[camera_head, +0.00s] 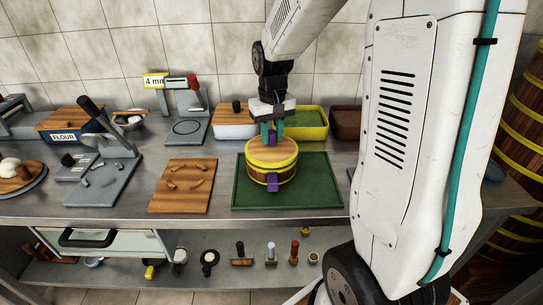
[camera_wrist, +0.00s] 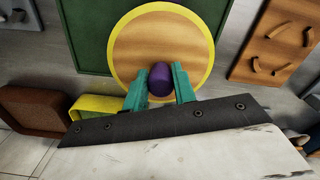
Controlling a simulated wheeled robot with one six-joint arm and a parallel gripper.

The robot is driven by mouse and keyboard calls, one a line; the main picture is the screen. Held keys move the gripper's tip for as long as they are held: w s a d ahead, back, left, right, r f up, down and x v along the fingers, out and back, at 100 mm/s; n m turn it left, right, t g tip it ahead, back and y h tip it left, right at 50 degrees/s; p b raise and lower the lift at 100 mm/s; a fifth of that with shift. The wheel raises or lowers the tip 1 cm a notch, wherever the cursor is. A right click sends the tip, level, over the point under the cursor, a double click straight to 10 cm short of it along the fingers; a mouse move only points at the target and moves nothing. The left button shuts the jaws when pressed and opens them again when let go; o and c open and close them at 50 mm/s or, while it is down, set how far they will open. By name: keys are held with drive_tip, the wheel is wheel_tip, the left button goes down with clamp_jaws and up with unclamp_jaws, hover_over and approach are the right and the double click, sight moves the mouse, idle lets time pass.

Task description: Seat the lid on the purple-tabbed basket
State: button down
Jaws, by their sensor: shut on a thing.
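A round wooden basket (camera_head: 258,176) with yellow bands stands upright on the green tray, with a purple tab (camera_head: 272,183) on its front. A wooden lid (camera_head: 272,155) with a yellow rim is level over the basket's top; I see no clear gap, but cannot tell whether it is fully down. My gripper (camera_head: 272,136) points down from above with teal fingers. They are shut on the lid's purple knob, which shows between them in the wrist view (camera_wrist: 160,78). The lid (camera_wrist: 185,45) hides the basket there.
The green tray (camera_head: 315,190) has bare room around the basket. A wooden board (camera_head: 181,198) with small curved pieces lies to the left.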

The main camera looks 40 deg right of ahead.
sight(272, 133)
drive_tip(key=shift+f, duration=0.3)
drive_tip(key=c, duration=1.1)
unclamp_jaws()
drive_tip(key=shift+o, duration=0.2)
wheel_tip(272, 133, up, 8)
drive_tip(key=shift+f, duration=0.1)
